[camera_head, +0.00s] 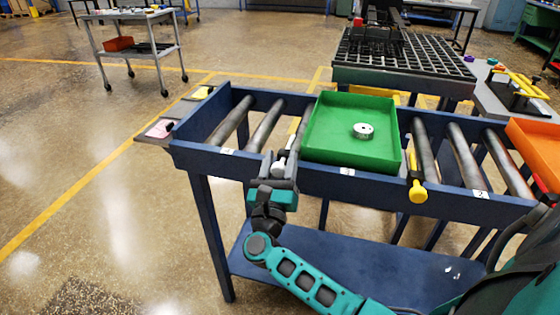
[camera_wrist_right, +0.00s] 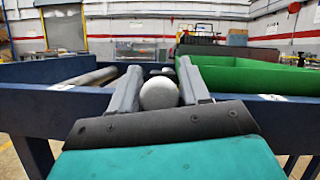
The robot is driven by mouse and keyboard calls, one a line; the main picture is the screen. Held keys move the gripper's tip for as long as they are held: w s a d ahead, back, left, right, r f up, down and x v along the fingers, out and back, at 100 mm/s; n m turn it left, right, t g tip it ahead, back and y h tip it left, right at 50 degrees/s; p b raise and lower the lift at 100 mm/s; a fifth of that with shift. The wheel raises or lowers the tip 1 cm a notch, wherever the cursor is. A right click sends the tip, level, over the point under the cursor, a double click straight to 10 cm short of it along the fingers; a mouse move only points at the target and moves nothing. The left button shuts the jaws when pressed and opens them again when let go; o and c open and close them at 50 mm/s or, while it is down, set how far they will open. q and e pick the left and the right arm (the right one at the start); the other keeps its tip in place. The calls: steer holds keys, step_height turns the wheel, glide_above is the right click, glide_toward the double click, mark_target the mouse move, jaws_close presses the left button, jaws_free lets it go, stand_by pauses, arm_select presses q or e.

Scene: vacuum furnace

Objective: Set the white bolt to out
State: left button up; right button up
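The white bolt (camera_head: 279,168) is on the near rail of the blue roller conveyor, just left of the green tray. Its round white knob (camera_wrist_right: 158,93) fills the space between the fingers of my right gripper (camera_wrist_right: 160,84) in the right wrist view. My right gripper (camera_head: 279,163) reaches the rail from the front, with one finger on each side of the knob and seemingly touching it. The gripper hides much of the bolt in the head view. My left gripper is not in view.
The green tray (camera_head: 325,150) stands on the rollers right of my gripper, holding a metal ring-shaped part (camera_head: 363,130). A yellow bolt (camera_head: 417,190) is on the rail further right. An orange tray (camera_head: 543,160) lies at the right end. The rollers (camera_head: 264,125) to the left are bare.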

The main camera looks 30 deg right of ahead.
jaws_close()
